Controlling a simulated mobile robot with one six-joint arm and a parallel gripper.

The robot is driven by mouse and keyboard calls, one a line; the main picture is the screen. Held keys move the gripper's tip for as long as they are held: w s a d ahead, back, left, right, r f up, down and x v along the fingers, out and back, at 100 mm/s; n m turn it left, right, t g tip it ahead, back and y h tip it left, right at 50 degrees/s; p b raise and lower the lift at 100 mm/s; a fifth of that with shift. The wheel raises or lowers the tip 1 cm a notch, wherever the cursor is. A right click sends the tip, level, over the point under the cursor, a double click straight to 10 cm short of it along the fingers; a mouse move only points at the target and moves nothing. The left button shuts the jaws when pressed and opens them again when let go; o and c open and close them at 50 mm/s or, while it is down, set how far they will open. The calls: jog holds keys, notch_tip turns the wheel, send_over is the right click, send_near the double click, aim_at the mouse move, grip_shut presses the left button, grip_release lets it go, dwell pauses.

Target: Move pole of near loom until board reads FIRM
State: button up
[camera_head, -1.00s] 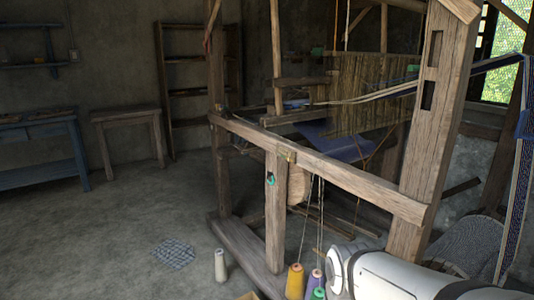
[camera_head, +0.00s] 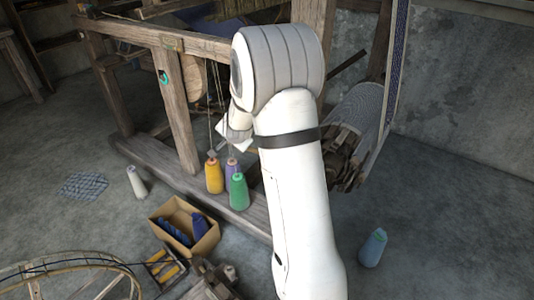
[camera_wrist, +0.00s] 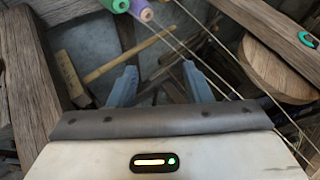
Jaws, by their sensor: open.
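The near loom's wooden frame (camera_head: 178,110) stands at upper left in the head view. No board with a readable word shows, and I cannot tell which part is the pole. A pale wooden bar (camera_wrist: 118,60) with a crosspiece lies beyond the fingers in the wrist view. The disc also shows beside the post in the head view (camera_head: 194,78).
Yellow (camera_head: 214,176), purple (camera_head: 232,172) and green (camera_head: 238,192) cones stand by the loom's base beam. A cardboard box (camera_head: 184,228), a wheel (camera_head: 70,272) and a blue bottle-like cone (camera_head: 373,248) are on the floor. Free floor lies at right.

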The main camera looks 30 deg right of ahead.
jog(key=w+d+f+m+t+h+b, duration=0.1)
jog(key=w+d+f+m+h+b, duration=0.1)
jog(key=w+d+f+m, duration=0.2)
jog(key=w+d+f+m+t+h+b, duration=0.1)
jog(key=w+d+f+m+h+b, duration=0.2)
jog(key=d+f, duration=0.8)
jog(key=w+d+f+m+t+h+b, duration=0.1)
jog(key=w+d+f+m, duration=0.5)
jog(key=f, duration=0.7)
jog(key=shift+w+d+f+t+h+b, duration=0.1)
jog(key=shift+w+d+t+h+b, duration=0.1)
jog(key=shift+w+d+h+b, duration=0.3)
jog(key=shift+w+d+t+h+b, duration=0.25)
jog(key=shift+d+h, duration=0.25)
jog(key=shift+d, duration=0.15)
jog(key=shift+w+d, duration=0.4)
jog(key=shift+w, duration=0.2)
jog(key=shift+c, duration=0.2)
grip_shut()
